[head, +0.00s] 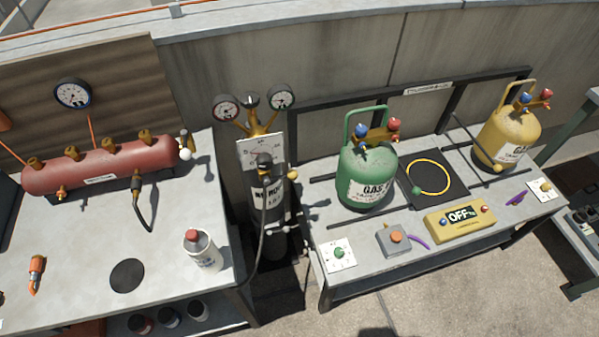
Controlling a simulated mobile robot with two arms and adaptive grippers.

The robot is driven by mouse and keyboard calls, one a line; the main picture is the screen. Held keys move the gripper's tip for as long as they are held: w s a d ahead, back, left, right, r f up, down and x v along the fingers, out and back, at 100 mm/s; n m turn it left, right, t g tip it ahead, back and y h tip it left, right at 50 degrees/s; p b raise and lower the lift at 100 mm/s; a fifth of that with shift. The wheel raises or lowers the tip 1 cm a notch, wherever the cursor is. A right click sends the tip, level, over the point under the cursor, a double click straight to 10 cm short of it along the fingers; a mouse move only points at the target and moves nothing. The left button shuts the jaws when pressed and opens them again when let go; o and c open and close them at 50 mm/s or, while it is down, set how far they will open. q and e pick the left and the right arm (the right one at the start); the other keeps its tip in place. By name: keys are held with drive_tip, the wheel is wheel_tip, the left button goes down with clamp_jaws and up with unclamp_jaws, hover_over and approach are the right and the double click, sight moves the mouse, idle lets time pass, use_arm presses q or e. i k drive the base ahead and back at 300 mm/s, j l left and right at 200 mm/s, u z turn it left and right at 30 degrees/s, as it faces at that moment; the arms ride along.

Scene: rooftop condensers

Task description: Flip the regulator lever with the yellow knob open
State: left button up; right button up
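The regulator (262,120) with two round gauges sits on top of a grey cylinder (270,210) between the two benches. A white panel with small print covers part of its front. A small yellow knob (292,174) shows at the right side of the cylinder, below the gauges, beside a black fitting (265,162) with a dark hose. Its lever is too small to make out, so I cannot tell whether it is open or shut. Neither of my grippers is in view.
A red manifold (100,168) and a white bottle (202,252) stand on the left bench (80,270). The right bench (320,205) holds a green tank (366,178), a yellow tank (507,138) and a yellow device reading OFF (460,217). A concrete wall stands behind.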

sight(292, 175)
drive_tip(key=l+u, duration=0.3)
drive_tip(key=l, duration=0.5)
drive_tip(key=l+u, duration=0.25)
drive_tip(key=l, duration=0.55)
